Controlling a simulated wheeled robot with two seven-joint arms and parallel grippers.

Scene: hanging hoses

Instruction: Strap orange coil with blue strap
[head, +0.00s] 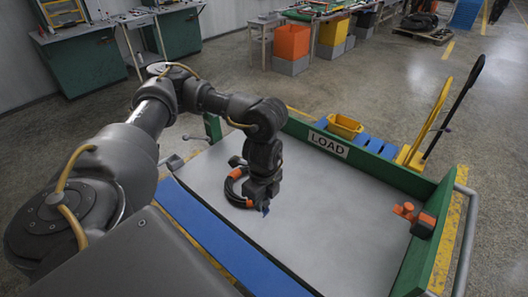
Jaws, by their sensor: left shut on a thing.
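A black hose coil with orange parts (229,190) lies on the grey bed of the cart, left of its middle. My left gripper (264,206) points down at the coil's right side and covers part of it. A small blue piece, which looks like the blue strap (266,210), shows at its fingertips. The gripper is shut on it. I cannot tell whether the strap goes around the coil. My right gripper is not in view.
The cart has a green wall (375,167) with a LOAD sign (328,144). An orange fitting (405,211) is at the right wall. A yellow bin (345,126) stands behind the wall. The bed's middle and right are clear.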

